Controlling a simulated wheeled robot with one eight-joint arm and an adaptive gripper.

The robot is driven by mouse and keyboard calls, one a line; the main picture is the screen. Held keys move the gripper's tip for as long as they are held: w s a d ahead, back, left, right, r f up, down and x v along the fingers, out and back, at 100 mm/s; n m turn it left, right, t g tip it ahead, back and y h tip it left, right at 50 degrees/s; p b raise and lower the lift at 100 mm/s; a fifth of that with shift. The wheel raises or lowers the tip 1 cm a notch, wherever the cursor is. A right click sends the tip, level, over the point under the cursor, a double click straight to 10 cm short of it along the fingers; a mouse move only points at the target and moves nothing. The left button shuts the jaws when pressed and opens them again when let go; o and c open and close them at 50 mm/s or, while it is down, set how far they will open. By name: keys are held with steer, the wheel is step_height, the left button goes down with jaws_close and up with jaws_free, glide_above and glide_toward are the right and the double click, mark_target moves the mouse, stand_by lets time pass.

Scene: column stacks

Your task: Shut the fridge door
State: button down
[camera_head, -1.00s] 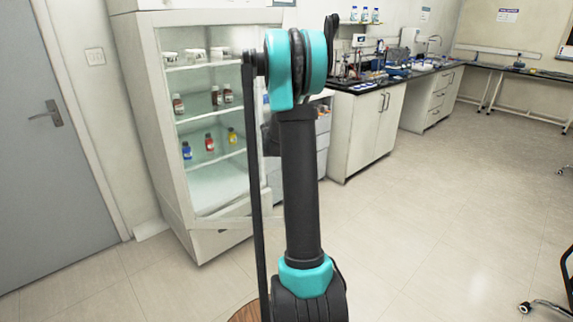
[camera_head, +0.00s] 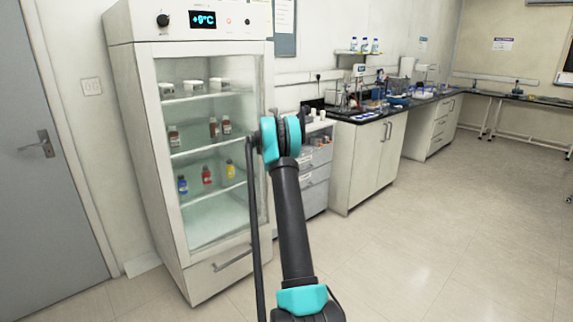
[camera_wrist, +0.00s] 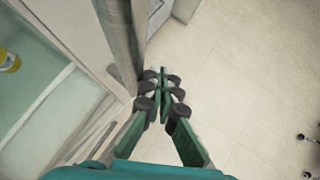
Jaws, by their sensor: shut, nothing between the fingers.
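The fridge (camera_head: 165,180) is a tall white cabinet with a glass front, at the left in the head view. The fridge door (camera_head: 212,241), a pale frame around glass, lies close against the cabinet front; I cannot tell whether it is fully shut. In the wrist view, shelves show at the left beside a pale upright frame (camera_wrist: 88,32). My gripper (camera_wrist: 163,78) is shut and empty, with its fingertips just right of the grey upright edge; touching is unclear. In the head view, my arm covers the fridge's right edge and my gripper is hidden.
Bottles (camera_head: 207,174) and white containers stand on the fridge shelves. A grey drawer unit (camera_head: 316,172) and a white bench cabinet (camera_head: 365,165) stand to the right. A grey room door (camera_head: 40,190) is at the left. The floor (camera_head: 430,240) at the right is clear.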

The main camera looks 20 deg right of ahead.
steer(key=w+n, duration=0.1)
steer(key=w, duration=0.5)
steer(key=shift+a+t+y, duration=0.3)
steer(key=shift+a, duration=0.05)
steer(key=shift+w, duration=0.1)
